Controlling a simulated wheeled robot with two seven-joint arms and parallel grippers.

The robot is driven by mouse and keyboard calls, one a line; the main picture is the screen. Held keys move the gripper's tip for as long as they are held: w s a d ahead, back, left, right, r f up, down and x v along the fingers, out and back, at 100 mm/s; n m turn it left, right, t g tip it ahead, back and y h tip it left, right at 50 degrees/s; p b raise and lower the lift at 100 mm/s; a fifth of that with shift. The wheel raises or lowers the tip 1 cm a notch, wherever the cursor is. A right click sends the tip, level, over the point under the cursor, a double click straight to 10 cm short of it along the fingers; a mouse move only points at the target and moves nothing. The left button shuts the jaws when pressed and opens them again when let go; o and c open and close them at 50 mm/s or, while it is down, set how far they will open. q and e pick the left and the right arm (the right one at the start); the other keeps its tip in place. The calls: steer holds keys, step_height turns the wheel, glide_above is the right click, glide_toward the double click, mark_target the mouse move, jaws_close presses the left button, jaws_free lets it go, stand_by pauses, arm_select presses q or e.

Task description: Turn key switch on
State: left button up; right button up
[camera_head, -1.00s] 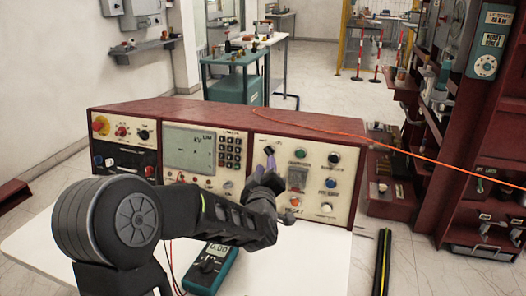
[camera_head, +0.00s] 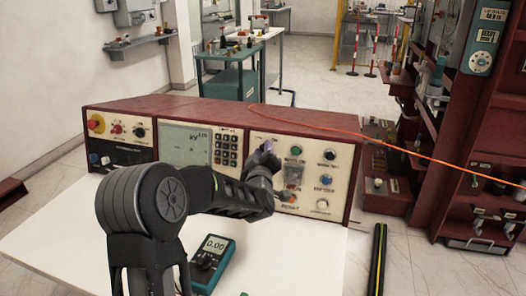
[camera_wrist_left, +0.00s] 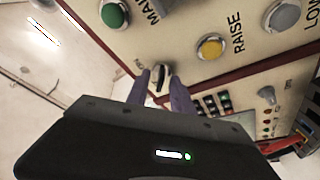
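The key switch (camera_wrist_left: 160,76) shows in the left wrist view as a small dark and light knob on the cream panel, with part of the word ON beside it. My left gripper (camera_wrist_left: 160,80) has its two purple fingers apart, one on each side of the key switch. I see a narrow gap between fingers and key, and cannot tell whether they touch. In the head view my left gripper (camera_head: 264,150) is at the top left of the right panel (camera_head: 330,168), and its wrist hides the key switch there. My right gripper is not in view.
The red control console (camera_head: 200,108) stands on a white table (camera_head: 300,262). A teal multimeter (camera_head: 211,265) lies in front of it. Green (camera_wrist_left: 113,14) and yellow (camera_wrist_left: 211,47) buttons are close to the fingers. An orange cable (camera_head: 400,149) crosses the console top.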

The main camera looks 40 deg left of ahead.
arm_select(q)
steer(key=shift+c, duration=0.5)
jaws_close()
